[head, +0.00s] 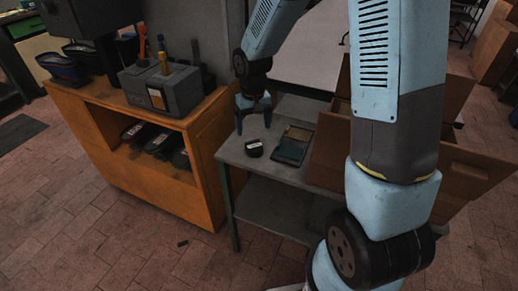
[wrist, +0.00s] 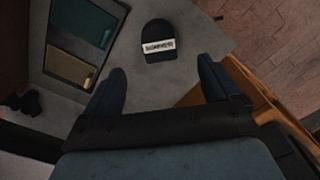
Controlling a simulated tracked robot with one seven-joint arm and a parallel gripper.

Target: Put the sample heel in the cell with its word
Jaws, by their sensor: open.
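The sample heel (head: 254,148) is a black, rounded piece lying on the grey table. In the wrist view the heel (wrist: 158,42) has a white label with a dark word, too blurred to read surely. A dark, flat tray (wrist: 60,50) lies beside it, with a green part (wrist: 96,24) and a tan part (wrist: 70,67); no words are legible on it. My gripper (head: 254,124) points down over the table, behind the heel in the head view. In the wrist view its fingers are spread, with the heel ahead of the gap between them. It is empty.
An orange cabinet (head: 206,150) stands left of the table, with dark shoes on its shelf and a grey block (head: 174,93) holding upright tools on top. Brown boxes (head: 330,150) stand close right of the tray. The tabletop around the heel is clear.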

